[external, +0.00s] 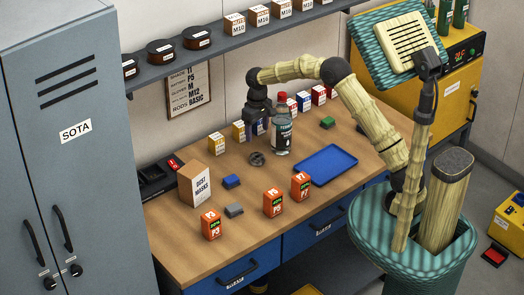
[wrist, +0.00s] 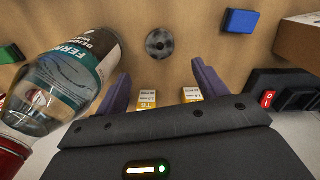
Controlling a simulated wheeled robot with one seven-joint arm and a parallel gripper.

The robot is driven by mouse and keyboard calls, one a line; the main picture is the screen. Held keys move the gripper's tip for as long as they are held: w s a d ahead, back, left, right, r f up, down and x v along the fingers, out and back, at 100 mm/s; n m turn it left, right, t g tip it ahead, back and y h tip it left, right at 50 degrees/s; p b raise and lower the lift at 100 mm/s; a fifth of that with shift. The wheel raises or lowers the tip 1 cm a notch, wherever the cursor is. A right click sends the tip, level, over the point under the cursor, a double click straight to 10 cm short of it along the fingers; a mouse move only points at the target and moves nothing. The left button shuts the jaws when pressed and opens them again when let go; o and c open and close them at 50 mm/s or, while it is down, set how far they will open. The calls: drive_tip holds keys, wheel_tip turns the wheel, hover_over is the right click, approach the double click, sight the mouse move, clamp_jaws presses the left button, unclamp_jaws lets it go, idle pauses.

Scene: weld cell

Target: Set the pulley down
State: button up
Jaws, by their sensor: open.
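The pulley (external: 257,159) is a small dark grey disc with a hole in its middle. It lies flat on the wooden workbench (external: 185,231). In the wrist view the pulley (wrist: 160,43) shows whole, beyond the fingertips and roughly centred between them. My gripper (external: 257,129) points down above the bench near the pulley. In the wrist view its two purple-grey fingers (wrist: 163,80) are spread wide with nothing held between them. The pulley is apart from both fingers.
A clear bottle with a dark label (external: 282,136) stands close to the right of my gripper. Small yellow-and-white boxes (external: 216,144) stand behind. A blue tray (external: 326,165), a blue block (external: 231,181), orange boxes (external: 272,203) and a dust-mask box (external: 195,184) are around.

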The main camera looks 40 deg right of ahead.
drive_tip(key=shift+r, duration=0.4)
idle(0.4)
drive_tip(key=s+d+r+t, duration=0.1)
drive_tip(key=s+d, duration=0.3)
drive_tip(key=s, duration=0.5)
drive_tip(key=s+d+r+m, duration=0.1)
drive_tip(key=s+d, duration=0.3)
drive_tip(key=s, duration=0.6)
drive_tip(key=s+d+m+t, duration=0.1)
drive_tip(key=s+d, duration=0.3)
drive_tip(key=s, duration=0.6)
drive_tip(key=shift+s+r+t, duration=0.25)
drive_tip(key=shift+r+t, duration=0.05)
drive_tip(key=shift+r, duration=0.1)
